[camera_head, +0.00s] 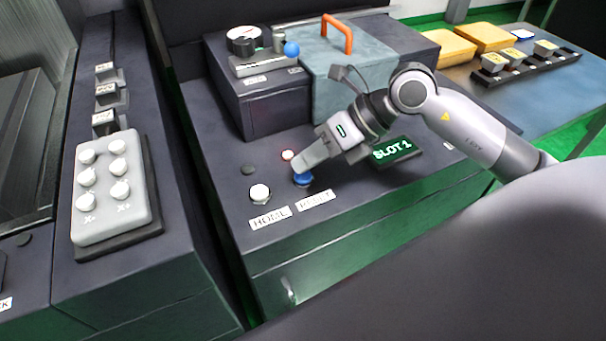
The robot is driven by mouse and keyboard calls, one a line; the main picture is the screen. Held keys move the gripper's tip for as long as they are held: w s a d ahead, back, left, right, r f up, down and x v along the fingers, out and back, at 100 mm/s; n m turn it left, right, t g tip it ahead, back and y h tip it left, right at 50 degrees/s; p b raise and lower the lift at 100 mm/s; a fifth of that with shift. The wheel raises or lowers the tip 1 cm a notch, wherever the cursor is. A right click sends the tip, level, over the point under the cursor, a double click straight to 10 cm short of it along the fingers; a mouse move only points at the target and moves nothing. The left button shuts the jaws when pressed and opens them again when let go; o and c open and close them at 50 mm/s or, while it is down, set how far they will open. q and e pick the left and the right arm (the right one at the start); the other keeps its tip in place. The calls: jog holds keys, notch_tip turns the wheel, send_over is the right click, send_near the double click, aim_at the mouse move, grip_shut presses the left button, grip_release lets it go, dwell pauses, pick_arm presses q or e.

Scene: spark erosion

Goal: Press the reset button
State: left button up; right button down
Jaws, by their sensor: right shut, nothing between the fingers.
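The reset button is a blue round button (303,181) on the dark console top, just behind a white label reading RESET (316,199). My right gripper (303,170) is shut and empty, its fingertips pointing down at the blue button. The fingertips cover part of the button and appear to be at or just above its top; I cannot tell whether they touch. A white button (260,193) stands to the left, behind a label reading HOME (269,218). My left gripper does not show.
A small red-and-white button (287,155) sits close behind the fingers. A SLOT 1 display (392,151) is to the right. A grey-blue box with an orange handle (337,33) stands behind. A white keypad (112,190) is at left. Yellow blocks (484,37) lie on the far-right table.

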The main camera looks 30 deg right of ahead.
aim_at(309, 174)
jog(key=shift+f+b, duration=0.4)
jog(key=shift+f, duration=0.1)
dwell(0.7)
dwell(0.3)
jog(key=shift+r+p, duration=0.65)
jog(key=shift+r, duration=0.25)
jog(key=shift+r, duration=0.1)
notch_tip(309, 174, up, 5)
jog(key=p, duration=0.3)
jog(key=shift+p, duration=0.4)
dwell(0.6)
